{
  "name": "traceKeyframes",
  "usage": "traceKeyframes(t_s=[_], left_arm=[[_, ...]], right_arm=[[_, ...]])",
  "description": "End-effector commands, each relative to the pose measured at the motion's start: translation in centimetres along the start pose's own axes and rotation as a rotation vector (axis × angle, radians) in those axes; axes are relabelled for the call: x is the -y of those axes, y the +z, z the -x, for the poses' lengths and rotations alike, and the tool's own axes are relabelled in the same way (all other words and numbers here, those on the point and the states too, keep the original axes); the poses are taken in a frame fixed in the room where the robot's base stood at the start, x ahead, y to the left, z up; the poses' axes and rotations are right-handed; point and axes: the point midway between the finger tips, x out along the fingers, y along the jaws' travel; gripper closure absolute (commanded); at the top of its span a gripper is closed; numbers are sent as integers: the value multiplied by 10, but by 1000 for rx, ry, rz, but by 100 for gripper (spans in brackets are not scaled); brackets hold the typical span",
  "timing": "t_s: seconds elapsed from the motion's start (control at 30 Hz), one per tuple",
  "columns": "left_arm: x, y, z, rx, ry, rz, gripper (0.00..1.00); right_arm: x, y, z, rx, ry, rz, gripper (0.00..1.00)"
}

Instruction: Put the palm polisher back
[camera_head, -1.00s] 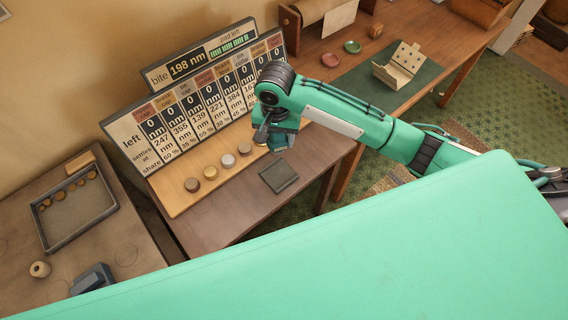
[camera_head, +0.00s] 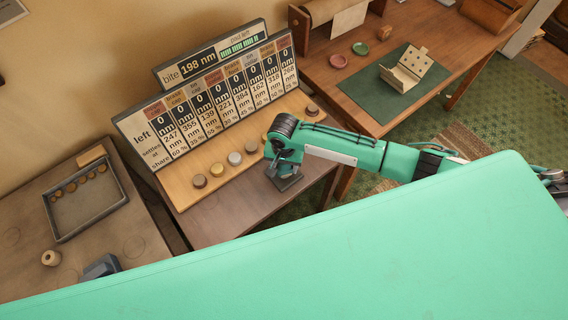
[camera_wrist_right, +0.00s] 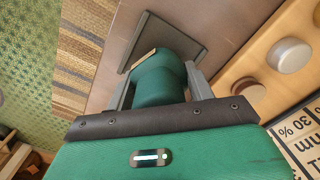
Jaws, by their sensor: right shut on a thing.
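The palm polisher (camera_wrist_right: 158,80) is a dark green rounded cylinder in the right wrist view. The grey fingers of my right gripper (camera_wrist_right: 160,90) are shut on it from both sides. Just beyond it is a dark square pad (camera_wrist_right: 187,43); I cannot tell if the polisher touches it. In the head view my right gripper (camera_head: 280,168) is low over the same pad (camera_head: 288,184), near the front edge of the small table, and hides the polisher and part of the pad. My left gripper is not in view.
Several round samples stand on a wooden board (camera_head: 190,200) just left of the gripper, before a display panel (camera_head: 205,105). A grey tray (camera_head: 110,207) and a spool (camera_head: 50,258) are on the left table. A green mat (camera_head: 375,105) with a folded card (camera_head: 407,70) is at back right.

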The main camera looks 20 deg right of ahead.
Motion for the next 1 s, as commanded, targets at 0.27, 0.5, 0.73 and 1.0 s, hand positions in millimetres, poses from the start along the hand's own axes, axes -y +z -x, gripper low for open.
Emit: traceKeyframes(t_s=[0.27, 0.5, 0.73, 1.0], left_arm=[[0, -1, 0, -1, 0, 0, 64], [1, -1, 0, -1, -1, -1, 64], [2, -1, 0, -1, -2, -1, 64], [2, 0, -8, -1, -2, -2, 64]], right_arm=[[0, 0, -2, 0, -1, 0, 64], [0, 0, -2, 0, 0, 0, 24], [0, 0, 1, -1, 0, 0, 24], [1, 0, 44, -1, -4, 1, 24]])
